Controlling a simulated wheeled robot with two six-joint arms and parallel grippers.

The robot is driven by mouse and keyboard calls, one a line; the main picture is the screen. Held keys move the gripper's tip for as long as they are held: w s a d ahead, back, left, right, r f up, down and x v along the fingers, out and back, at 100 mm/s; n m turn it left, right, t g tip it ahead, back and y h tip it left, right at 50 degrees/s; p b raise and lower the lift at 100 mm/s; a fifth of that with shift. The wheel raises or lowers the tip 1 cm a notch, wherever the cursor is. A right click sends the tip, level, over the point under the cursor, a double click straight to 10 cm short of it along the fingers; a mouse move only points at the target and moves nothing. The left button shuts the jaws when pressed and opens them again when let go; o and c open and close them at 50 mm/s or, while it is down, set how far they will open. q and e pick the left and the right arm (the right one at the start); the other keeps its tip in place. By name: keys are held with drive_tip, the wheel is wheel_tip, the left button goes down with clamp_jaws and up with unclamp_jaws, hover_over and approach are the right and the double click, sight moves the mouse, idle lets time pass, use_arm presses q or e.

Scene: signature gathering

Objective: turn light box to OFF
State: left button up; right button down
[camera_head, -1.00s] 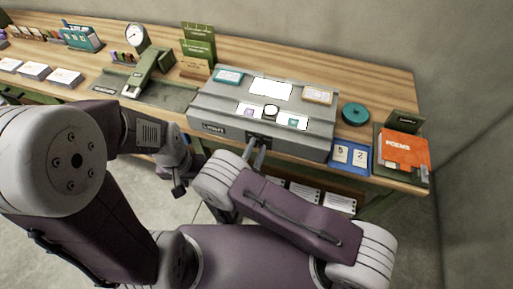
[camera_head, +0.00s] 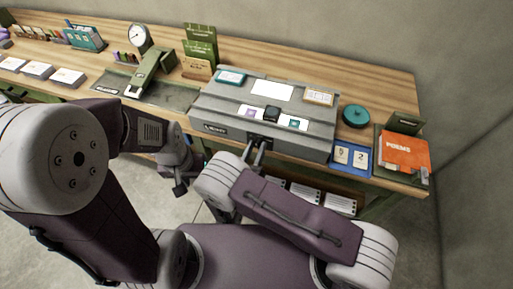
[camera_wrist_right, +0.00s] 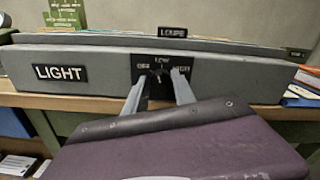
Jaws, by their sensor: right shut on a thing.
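The grey light box (camera_head: 222,104) sits on the wooden table, with pale panels and small cards on top. Its front, also in the right wrist view (camera_wrist_right: 225,82), has a LIGHT label (camera_wrist_right: 60,73) and a dark dial plate marked OFF, LOW and HIGH. My right gripper (camera_wrist_right: 158,84) is shut on the dial's dark knob (camera_wrist_right: 158,77). The knob's pale mark looks roughly upright, near LOW; the fingers partly hide it. In the head view, the right gripper (camera_head: 257,150) is at the box's front. My left gripper (camera_head: 180,188) hangs before the table; its jaws are unclear.
A black loupe (camera_head: 271,114) stands on the box. A blue number tray (camera_head: 350,170), a teal round object (camera_head: 355,116) and an orange POEMS book (camera_head: 398,147) are to the right. A green press (camera_head: 152,70) stands left. Papers lie below the table's front edge.

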use_arm(q)
drive_tip(key=shift+r, duration=0.25)
use_arm(e)
drive_tip(key=n, duration=0.6)
drive_tip(key=shift+a+f, duration=0.15)
drive_tip(key=shift+n, duration=0.4)
drive_tip(key=c, duration=1.1)
unclamp_jaws()
drive_tip(key=shift+o, duration=0.2)
